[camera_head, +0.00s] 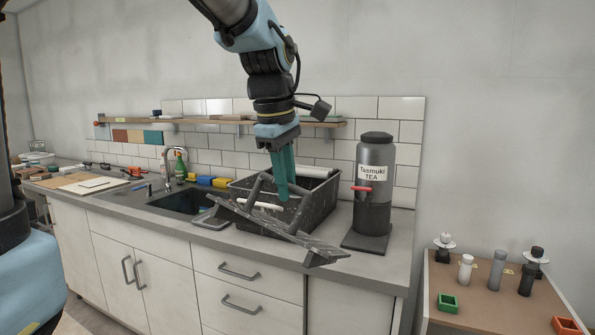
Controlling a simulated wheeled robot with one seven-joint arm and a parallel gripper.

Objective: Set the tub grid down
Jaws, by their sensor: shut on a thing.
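My gripper (284,192) hangs down over the dark tub (329,200) on the worktop, its teal fingers shut. The tub grid (290,238) is a dark, speckled flat piece with raised bars. It is tilted, slanting down to the right across the front of the tub, and its lower right corner reaches the worktop's front edge. The fingers are shut on the grid by its upper part; the exact grip point is hard to make out. I cannot tell whether the grid touches the tub or the worktop. Part of the tub is hidden behind the grid.
A tea dispenser (376,180) with a red tap stands close to the right of the tub. The sink (180,203) with its tap (167,165) lies to the left. A shelf (222,122) runs behind my gripper. A side table (475,280) with small items stands at lower right.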

